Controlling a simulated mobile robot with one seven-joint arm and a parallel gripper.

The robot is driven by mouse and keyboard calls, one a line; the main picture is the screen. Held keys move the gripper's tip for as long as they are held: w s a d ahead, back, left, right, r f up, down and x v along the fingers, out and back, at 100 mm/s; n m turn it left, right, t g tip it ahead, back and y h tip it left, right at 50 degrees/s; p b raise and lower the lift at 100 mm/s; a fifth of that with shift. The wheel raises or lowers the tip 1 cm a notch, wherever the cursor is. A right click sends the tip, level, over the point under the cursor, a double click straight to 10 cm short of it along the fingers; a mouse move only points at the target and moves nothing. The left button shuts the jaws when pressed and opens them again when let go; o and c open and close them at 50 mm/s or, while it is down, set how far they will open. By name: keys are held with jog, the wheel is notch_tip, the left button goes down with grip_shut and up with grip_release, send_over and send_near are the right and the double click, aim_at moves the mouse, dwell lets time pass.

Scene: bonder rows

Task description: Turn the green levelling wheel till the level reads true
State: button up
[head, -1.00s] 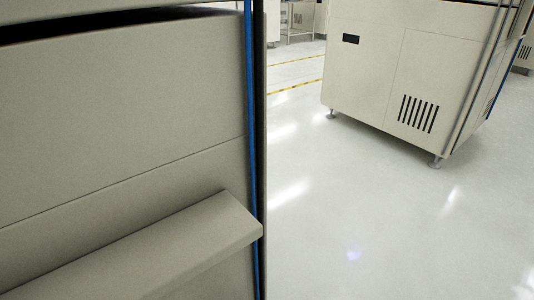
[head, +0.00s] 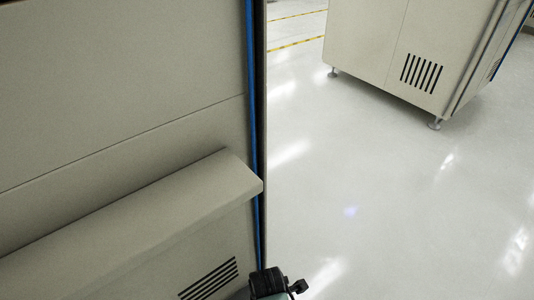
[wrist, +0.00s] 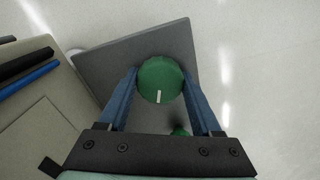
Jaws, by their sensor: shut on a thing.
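The green levelling wheel (wrist: 160,80) shows in the wrist view as a round knob with a short white mark near its lower edge. My gripper (wrist: 160,84) has its two blue fingers closed on the wheel's left and right sides. A grey plate (wrist: 112,58) lies under the wheel. A smaller dark green thing (wrist: 180,131) shows below the wheel, partly hidden by my gripper. In the head view the wheel is out of sight, and only part of my arm shows at the bottom edge. I cannot make out a level or its reading in either view.
A large beige machine (head: 120,120) with a protruding ledge (head: 150,225) fills the left of the head view. Another beige machine (head: 385,45) on feet stands at the back right. The pale shiny floor (head: 390,200) between them is clear.

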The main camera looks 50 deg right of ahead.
jog(key=m+p, duration=0.2)
jog(key=shift+r+m+p, duration=0.25)
jog(key=shift+m+p, duration=0.05)
jog(key=m+p, duration=0.2)
jog(key=m, duration=0.1)
jog(key=shift+f+m, duration=0.1)
jog(key=shift+m, duration=0.2)
jog(key=m+p, duration=0.3)
jog(key=m, duration=0.3)
jog(key=shift+f, duration=0.1)
jog(key=m+p, duration=0.1)
jog(key=m, duration=0.5)
jog(key=shift+m, duration=0.3)
jog(key=m+p, duration=0.1)
jog(key=m, duration=0.5)
jog(key=shift+f+m, duration=0.1)
jog(key=shift+m, duration=0.2)
jog(key=o, duration=1.4)
